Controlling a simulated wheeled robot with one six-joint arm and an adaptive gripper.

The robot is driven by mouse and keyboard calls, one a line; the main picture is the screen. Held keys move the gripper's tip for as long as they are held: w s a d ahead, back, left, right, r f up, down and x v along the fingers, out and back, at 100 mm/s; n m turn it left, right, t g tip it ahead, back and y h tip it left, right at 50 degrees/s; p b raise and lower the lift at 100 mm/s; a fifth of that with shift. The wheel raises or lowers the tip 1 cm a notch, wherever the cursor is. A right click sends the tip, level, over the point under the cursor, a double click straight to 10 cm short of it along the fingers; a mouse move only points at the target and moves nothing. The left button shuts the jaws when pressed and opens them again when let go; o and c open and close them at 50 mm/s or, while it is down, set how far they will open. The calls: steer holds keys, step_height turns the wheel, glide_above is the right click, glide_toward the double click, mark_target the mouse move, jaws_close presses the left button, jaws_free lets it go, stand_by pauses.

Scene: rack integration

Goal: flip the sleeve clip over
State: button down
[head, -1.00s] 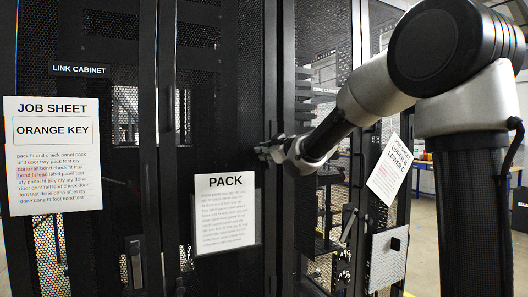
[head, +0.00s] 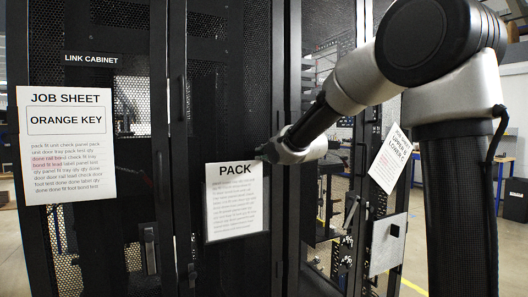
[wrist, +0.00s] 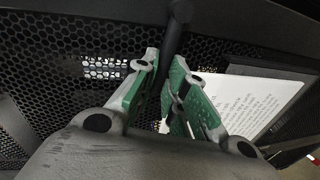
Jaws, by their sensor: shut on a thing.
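The sleeve with the PACK sheet (head: 236,205) hangs on the dark cabinet door; the sheet also shows in the wrist view (wrist: 240,98), right of my fingers. My gripper (head: 265,152) is at the sleeve's top right corner. In the wrist view, my green-padded gripper (wrist: 164,98) is shut on a dark rod-like piece (wrist: 176,38) that rises from between the fingertips. I cannot tell for certain whether this piece is the sleeve clip. No clip can be made out apart from it; my fingers hide part of that area.
The perforated door (wrist: 60,65) lies close behind my fingers. A job sheet reading ORANGE KEY (head: 66,145) hangs on the link cabinet at left. An open rack section with a tilted sheet (head: 390,158) and a pale panel (head: 388,245) stands at right, beneath my arm.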

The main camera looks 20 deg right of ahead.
steer(key=shift+f+n+h, duration=0.3)
steer(key=shift+f+n, duration=0.15)
steer(key=shift+n, duration=0.05)
steer(key=shift+f, duration=0.1)
steer(key=c, duration=1.7)
jaws_free()
steer(key=shift+c, duration=0.2)
